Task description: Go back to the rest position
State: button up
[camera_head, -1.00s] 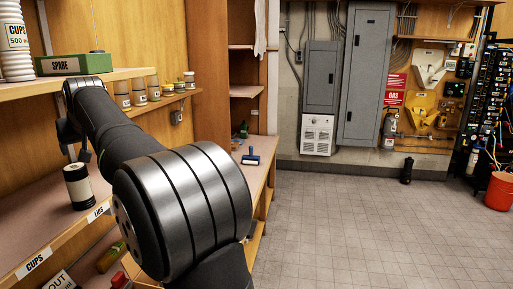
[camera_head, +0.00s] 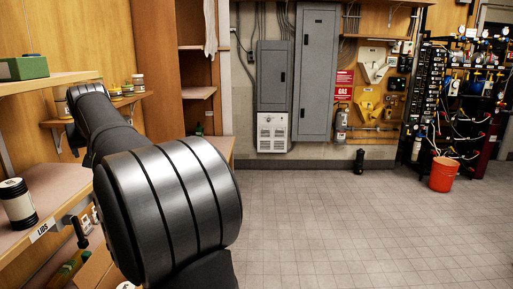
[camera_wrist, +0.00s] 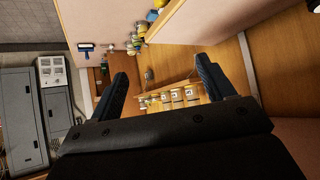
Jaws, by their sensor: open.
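My gripper (camera_wrist: 163,88) shows in the wrist view with its two dark fingers spread wide apart. It is open and nothing is between the fingers. Past the fingertips the wrist view shows a shelf with several small jars (camera_wrist: 178,96), turned sideways in the picture. In the head view my arm reaches away along the left side, past the shelves. The gripper's fingers cannot be made out there.
At the left of the head view a green box (camera_head: 23,68) is on the upper shelf. A black-and-white canister (camera_head: 17,204) stands on the lower shelf. Grey cabinets (camera_head: 316,75) line the back wall. A red bucket (camera_head: 443,174) stands on the floor (camera_head: 350,220), which is open.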

jog(key=w+d+f+m+t+h, duration=0.1)
jog(key=w+d+f+m+h, duration=0.15)
jog(key=w+d+f, duration=0.4)
jog(key=w+d+f+m+h, duration=0.2)
jog(key=d+f+m, duration=0.15)
jog(key=d, duration=0.55)
jog(key=w+d+f+m+t+h, duration=0.1)
jog(key=w+d+f+m+h, duration=0.1)
jog(key=w+d+f, duration=0.35)
jog(key=s+d+f+m+h, duration=0.1)
jog(key=s+d+f, duration=0.1)
jog(key=d+f, duration=0.6)
jog(key=s+d+f+m+h, duration=0.1)
jog(key=s+d+f, duration=0.2)
jog(key=d+f, duration=0.5)
jog(key=d, duration=0.4)
jog(key=shift+m, duration=0.4)
